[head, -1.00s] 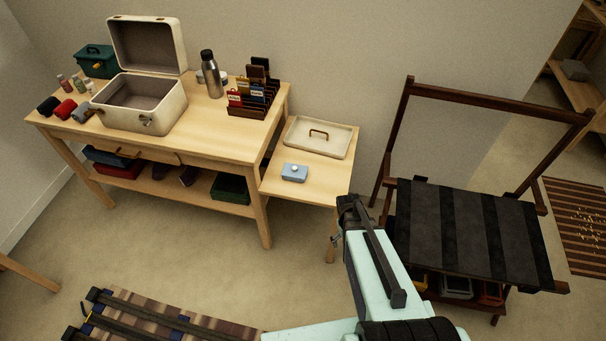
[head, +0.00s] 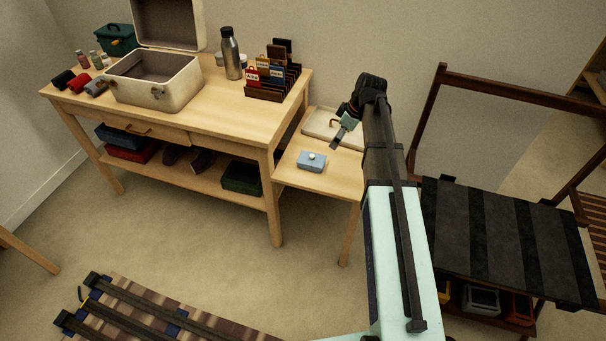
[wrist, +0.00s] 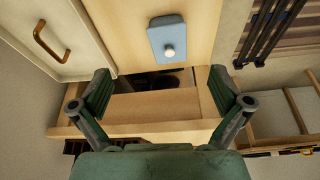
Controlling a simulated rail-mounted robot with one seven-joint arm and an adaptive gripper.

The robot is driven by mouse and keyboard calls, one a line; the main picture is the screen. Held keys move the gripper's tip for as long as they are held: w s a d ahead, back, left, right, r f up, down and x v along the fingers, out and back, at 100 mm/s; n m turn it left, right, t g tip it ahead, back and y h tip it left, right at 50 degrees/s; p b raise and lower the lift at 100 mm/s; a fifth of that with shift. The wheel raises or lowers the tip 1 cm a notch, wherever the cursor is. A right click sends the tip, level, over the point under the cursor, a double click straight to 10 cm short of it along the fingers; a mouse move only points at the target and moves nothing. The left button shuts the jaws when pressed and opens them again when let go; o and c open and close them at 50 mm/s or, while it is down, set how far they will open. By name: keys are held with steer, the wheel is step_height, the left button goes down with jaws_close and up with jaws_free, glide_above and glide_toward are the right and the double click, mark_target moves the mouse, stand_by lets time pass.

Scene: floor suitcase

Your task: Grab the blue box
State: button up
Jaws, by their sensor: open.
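The light blue box (head: 311,162) with a round white knob on top sits on the low wooden side table (head: 325,181). In the wrist view the blue box (wrist: 167,40) lies beyond the fingertips, near the top middle. My gripper (head: 338,135) hangs above the side table, up and to the right of the box in the head view. In the wrist view my gripper (wrist: 162,92) is open, with its two fingers wide apart and nothing between them. It is not touching the box.
A cream lid or tray (head: 325,124) with a brown handle lies behind the box. The wooden desk (head: 225,110) at left holds an open cream case (head: 155,95), a steel bottle (head: 231,55) and a card rack (head: 272,90). A dark striped rack (head: 500,235) stands at right.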

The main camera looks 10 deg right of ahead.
mark_target(314, 156)
steer(key=shift+n+y, duration=0.3)
steer(key=shift+n, duration=0.5)
steer(key=a+x, duration=0.1)
steer(key=x, duration=0.4)
steer(key=a+x, duration=0.1)
steer(key=x, duration=0.4)
steer(key=r+b+x, duration=0.1)
steer(key=x, duration=0.5)
steer(key=shift+w+a, duration=0.35)
steer(key=shift+a, duration=0.1)
steer(key=c, duration=1.2)
